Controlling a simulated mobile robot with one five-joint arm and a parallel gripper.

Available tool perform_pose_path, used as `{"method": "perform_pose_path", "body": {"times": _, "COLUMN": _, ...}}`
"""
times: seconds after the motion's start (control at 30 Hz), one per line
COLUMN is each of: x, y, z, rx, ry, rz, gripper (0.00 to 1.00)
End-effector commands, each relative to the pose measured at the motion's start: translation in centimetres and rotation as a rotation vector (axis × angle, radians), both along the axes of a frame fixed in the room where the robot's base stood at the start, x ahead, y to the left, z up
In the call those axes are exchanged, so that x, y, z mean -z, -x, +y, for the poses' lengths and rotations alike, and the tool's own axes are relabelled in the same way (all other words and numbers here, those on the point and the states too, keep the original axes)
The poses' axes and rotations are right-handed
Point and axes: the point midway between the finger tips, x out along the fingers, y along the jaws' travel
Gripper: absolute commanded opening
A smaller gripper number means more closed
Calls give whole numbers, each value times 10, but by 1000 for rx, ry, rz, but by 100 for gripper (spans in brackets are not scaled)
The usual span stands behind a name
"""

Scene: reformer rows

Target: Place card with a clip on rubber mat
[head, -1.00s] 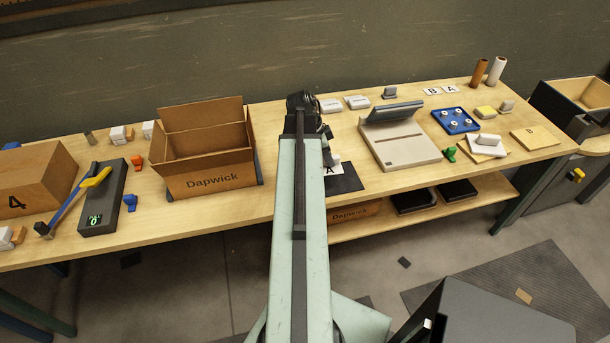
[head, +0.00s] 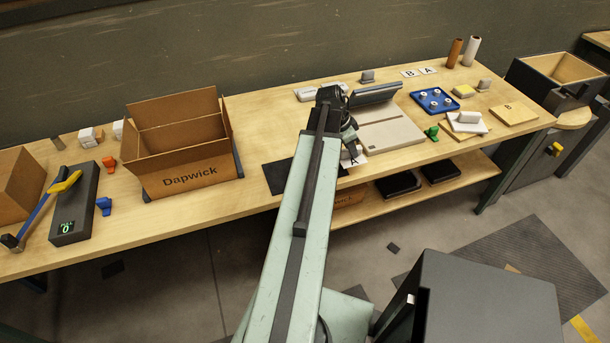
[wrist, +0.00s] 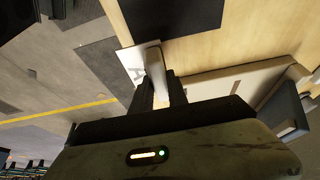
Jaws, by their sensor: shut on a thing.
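My gripper (head: 350,150) is shut on the clip (wrist: 155,68) of a white card (wrist: 132,62). A dark letter shows faintly on the card in the wrist view. In the head view the card (head: 354,161) is mostly hidden behind my arm, near the table's front edge. The black rubber mat (head: 279,176) lies flat on the table, left of my gripper and partly covered by my arm. A dark mat on the wood also shows at the top of the wrist view (wrist: 180,14). The card appears beside it, not over it.
A beige device (head: 395,137) with a grey screen stands just right of my gripper. An open Dapwick box (head: 185,178) stands to the left. Two cards, B and A (head: 419,71), lie at the back right. Bare table lies between box and mat.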

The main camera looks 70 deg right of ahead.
Motion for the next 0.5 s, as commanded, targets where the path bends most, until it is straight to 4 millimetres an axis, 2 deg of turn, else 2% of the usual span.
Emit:
{"method": "perform_pose_path", "body": {"times": 0.07, "x": 0, "y": -2, "z": 1, "rx": -2, "ry": 0, "rz": 0, "gripper": 0}}
{"method": "perform_pose_path", "body": {"times": 0.17, "x": 2, "y": -18, "z": 6, "rx": -4, "ry": 0, "rz": -1, "gripper": 0}}
{"method": "perform_pose_path", "body": {"times": 0.5, "x": 11, "y": -114, "z": 37, "rx": -3, "ry": 0, "rz": 0, "gripper": 0}}
